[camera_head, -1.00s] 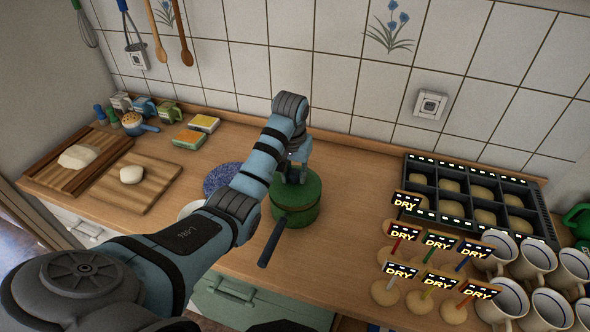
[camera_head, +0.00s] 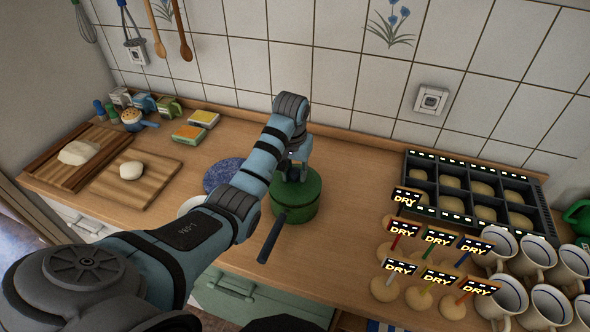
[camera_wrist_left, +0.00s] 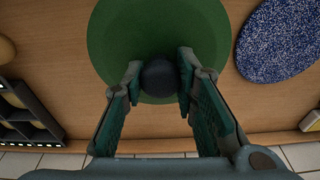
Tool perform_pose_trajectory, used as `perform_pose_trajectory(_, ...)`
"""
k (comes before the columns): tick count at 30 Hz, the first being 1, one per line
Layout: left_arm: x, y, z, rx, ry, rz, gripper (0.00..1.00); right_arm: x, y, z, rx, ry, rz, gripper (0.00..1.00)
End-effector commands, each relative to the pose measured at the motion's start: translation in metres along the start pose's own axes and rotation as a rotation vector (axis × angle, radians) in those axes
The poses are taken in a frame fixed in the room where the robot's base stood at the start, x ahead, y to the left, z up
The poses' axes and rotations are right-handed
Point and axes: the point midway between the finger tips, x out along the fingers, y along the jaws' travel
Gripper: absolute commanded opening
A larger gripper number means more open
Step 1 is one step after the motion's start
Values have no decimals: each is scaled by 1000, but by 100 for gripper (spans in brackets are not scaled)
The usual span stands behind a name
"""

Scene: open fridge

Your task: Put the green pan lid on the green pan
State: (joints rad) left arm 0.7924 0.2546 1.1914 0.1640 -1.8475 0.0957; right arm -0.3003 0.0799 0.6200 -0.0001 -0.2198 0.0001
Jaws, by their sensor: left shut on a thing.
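The green pan (camera_head: 290,214) stands on the wooden counter with its dark handle (camera_head: 272,240) pointing toward the front. The green lid (camera_head: 313,187) lies over the pan's top; in the left wrist view the round lid (camera_wrist_left: 125,35) fills the top middle, with a dark knob (camera_wrist_left: 159,76). My left gripper (camera_head: 293,172) is above the lid and shut on its knob; in the left wrist view its fingers (camera_wrist_left: 157,85) sit on both sides of the knob. My arm hides part of the pan and lid. My right gripper is not in view.
A blue speckled plate (camera_head: 222,177) lies left of the pan, with a white plate (camera_head: 190,206) partly behind my arm. Cutting boards (camera_head: 130,182) with dough lie at the left.

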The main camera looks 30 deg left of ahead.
Motion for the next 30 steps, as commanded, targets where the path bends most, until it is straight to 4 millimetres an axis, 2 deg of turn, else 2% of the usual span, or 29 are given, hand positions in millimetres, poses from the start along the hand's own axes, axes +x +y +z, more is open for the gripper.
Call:
perform_pose_trajectory(26,15,0,2,0,0,0,0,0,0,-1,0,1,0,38)
perform_pose_trajectory(27,15,0,2,0,0,0,31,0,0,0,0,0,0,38)
perform_pose_trajectory(30,15,0,2,0,0,0,47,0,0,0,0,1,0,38)
